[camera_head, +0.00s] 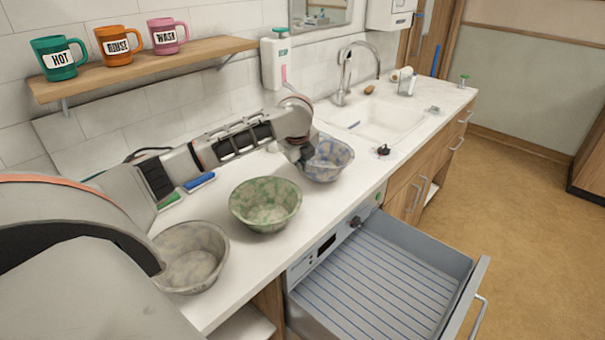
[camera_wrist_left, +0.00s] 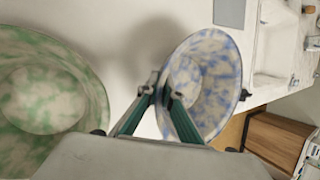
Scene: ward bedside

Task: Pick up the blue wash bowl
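The blue wash bowl (camera_head: 335,162), speckled blue and white, is on the counter near the sink, beyond the green bowl. It fills the middle of the left wrist view (camera_wrist_left: 215,75). My left gripper (camera_head: 303,160) is at the bowl's near-left rim. In the left wrist view its fingertips (camera_wrist_left: 160,90) are close together, one outside and one inside the bowl wall, pinching the rim. Whether the bowl's base touches the counter is not clear. My right gripper is not in view.
A green speckled bowl (camera_head: 265,204) and a grey bowl (camera_head: 190,258) stand on the white counter (camera_head: 240,270). A ribbed drawer (camera_head: 385,290) is pulled open below. The sink (camera_head: 380,118) lies beyond the blue bowl. A shelf (camera_head: 150,68) holds mugs above my arm.

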